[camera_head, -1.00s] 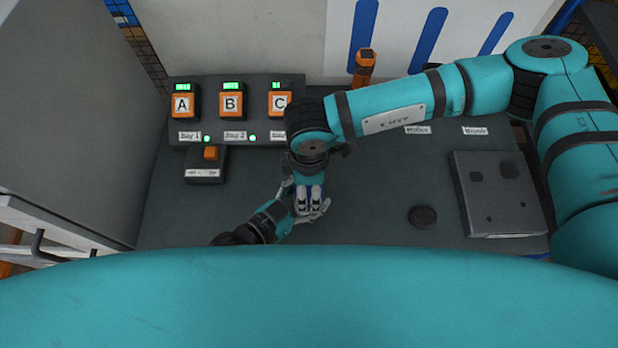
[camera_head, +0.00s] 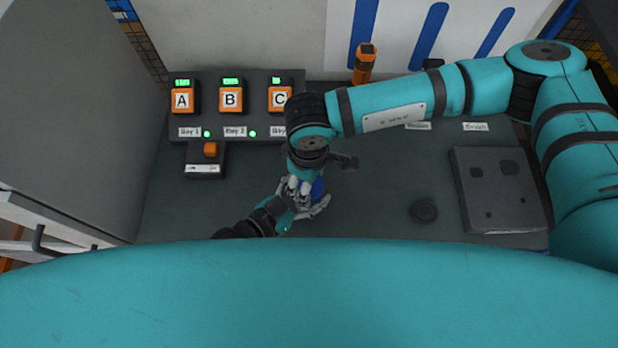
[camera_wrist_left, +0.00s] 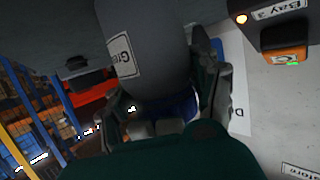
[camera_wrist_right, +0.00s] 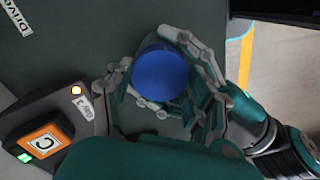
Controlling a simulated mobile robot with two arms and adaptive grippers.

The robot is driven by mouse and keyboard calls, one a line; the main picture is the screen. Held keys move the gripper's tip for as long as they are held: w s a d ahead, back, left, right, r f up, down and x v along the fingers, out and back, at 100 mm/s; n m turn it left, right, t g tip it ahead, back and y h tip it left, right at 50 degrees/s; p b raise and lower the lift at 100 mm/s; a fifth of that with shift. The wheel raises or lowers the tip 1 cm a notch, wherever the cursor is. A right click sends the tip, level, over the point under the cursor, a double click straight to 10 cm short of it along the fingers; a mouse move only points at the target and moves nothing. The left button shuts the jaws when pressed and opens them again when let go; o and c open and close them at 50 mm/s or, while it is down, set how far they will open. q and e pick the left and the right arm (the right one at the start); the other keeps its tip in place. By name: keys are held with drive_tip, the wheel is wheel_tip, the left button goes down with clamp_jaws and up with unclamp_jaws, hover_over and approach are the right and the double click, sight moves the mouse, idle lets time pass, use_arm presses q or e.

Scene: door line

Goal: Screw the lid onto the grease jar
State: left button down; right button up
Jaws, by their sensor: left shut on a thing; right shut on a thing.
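The grease jar (camera_wrist_left: 148,35) is a dark grey cylinder with a white label beginning "Gre", close up in the left wrist view. The blue lid (camera_wrist_right: 162,77) is at the jar's top; it also shows in the left wrist view (camera_wrist_left: 178,107) and as a small patch in the head view (camera_head: 318,188). My left gripper (camera_head: 308,206) reaches in from the lower left and is shut on the jar. My right gripper (camera_head: 299,187) comes down from above and is shut on the lid. The fingers overlap and hide most of the jar; the thread is hidden.
A dark round disc (camera_head: 423,211) and a grey box (camera_head: 498,190) are at right. An orange-topped tool (camera_head: 364,62) stands behind my right arm.

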drive_tip(key=m, duration=0.3)
drive_tip(key=shift+m, duration=0.3)
drive_tip(key=o, duration=1.3)
drive_tip(key=shift+r, duration=0.1)
drive_tip(key=shift+r, duration=2.2)
drive_tip(key=shift+c, duration=0.4)
